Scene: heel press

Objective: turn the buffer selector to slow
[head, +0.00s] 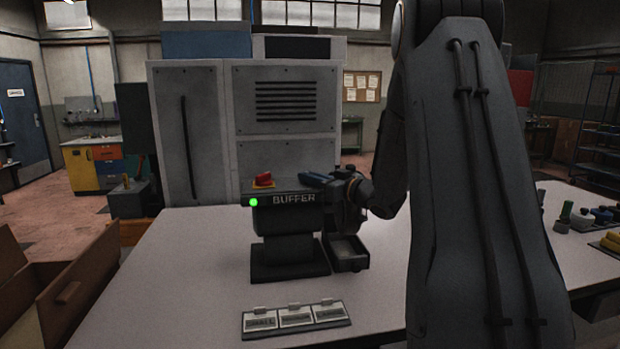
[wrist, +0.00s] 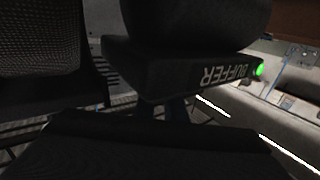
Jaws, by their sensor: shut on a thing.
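The buffer (head: 290,225) stands on the table with its BUFFER label facing me and a green light (head: 253,202) lit at the label's left end. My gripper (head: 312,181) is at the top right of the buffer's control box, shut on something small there. The selector itself is hidden by the jaws, so its setting cannot be read. In the wrist view the buffer's label panel (wrist: 180,75) appears upside down and close, with the green light (wrist: 258,71) at its right end. Dark shapes fill much of that view, and the jaws' contact is not clear.
A red knob on a yellow plate (head: 263,180) sits on the box's top left. An open tray (head: 347,252) is at the buffer's right foot. A labelled card holder (head: 296,317) lies in front. A grey cabinet (head: 245,130) stands behind. The table's left is clear.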

